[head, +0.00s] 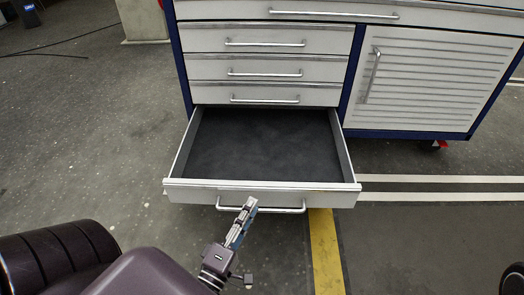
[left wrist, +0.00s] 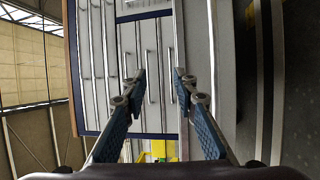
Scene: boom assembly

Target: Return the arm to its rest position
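My left gripper (head: 250,203) is in front of the cabinet's open bottom drawer (head: 175,183), its tips overlapping the drawer's bar handle (head: 285,210) in the head view. I cannot tell whether they touch it. In the left wrist view the two fingers of this gripper (left wrist: 160,74) stand apart with nothing held between them, and the cabinet front shows sideways beyond them. The drawer is pulled well out and its dark inside looks empty. My right gripper is not in view.
The white and blue cabinet (head: 270,67) has several shut drawers above the open one and a slatted door (head: 435,85) on the right. The open drawer juts out over the floor. Bare floor (head: 95,150) lies to the left, with a yellow stripe (head: 325,250) in front.

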